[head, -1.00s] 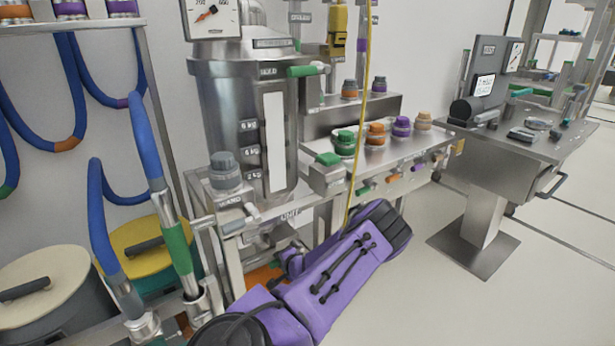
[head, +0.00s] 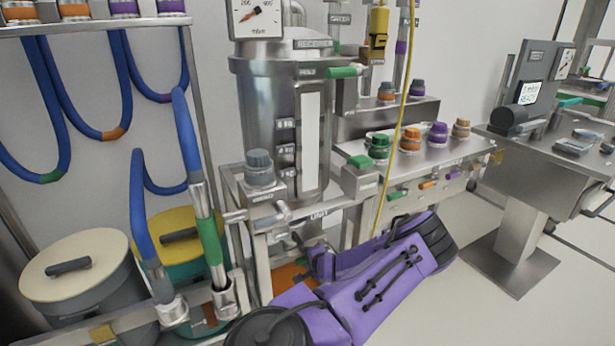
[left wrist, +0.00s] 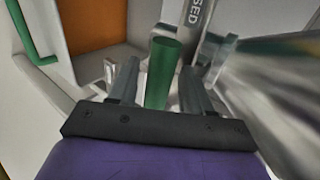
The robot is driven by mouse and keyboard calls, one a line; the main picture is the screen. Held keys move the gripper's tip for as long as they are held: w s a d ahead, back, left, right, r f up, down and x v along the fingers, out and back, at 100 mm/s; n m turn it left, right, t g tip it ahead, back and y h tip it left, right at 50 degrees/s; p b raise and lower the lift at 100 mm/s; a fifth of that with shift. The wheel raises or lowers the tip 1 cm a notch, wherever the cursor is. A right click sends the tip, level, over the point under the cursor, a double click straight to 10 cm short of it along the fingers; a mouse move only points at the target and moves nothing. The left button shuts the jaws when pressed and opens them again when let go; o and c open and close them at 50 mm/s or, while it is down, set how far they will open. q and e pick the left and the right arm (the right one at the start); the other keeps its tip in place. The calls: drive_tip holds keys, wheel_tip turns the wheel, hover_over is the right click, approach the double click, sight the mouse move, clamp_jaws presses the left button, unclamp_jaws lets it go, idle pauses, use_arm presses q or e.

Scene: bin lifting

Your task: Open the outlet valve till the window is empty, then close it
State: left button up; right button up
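The steel receiver tank (head: 262,110) stands upright at the back. Its tall sight window (head: 311,140) looks pale and whitish along its whole length; I cannot tell a fill level in it. In the left wrist view a green handle (left wrist: 162,75) stands between my left gripper's two grey fingers (left wrist: 160,88). The fingers are open around it, with a narrow gap showing at the left side. A label ending in "SED" (left wrist: 197,15) is just behind. In the head view my left gripper (head: 292,242) is low under the tank, mostly hidden by my purple arm. My right gripper is not in view.
Coloured knobs (head: 410,140) line the bench to the right. Blue hoses (head: 140,210) and lidded bins (head: 80,262) are at the left. A weighing station (head: 540,150) stands at the right, with clear floor before it.

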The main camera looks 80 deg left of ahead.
use_arm(q)
drive_tip(key=shift+w+d, duration=0.1)
drive_tip(key=shift+w+d+r, duration=0.1)
drive_tip(key=shift+d+r, duration=0.15)
drive_tip(key=shift+d, duration=0.05)
drive_tip(key=v, duration=0.9)
drive_tip(key=shift+d+r+p, duration=0.15)
drive_tip(key=shift+d+p, duration=0.1)
drive_tip(key=shift+p, duration=0.1)
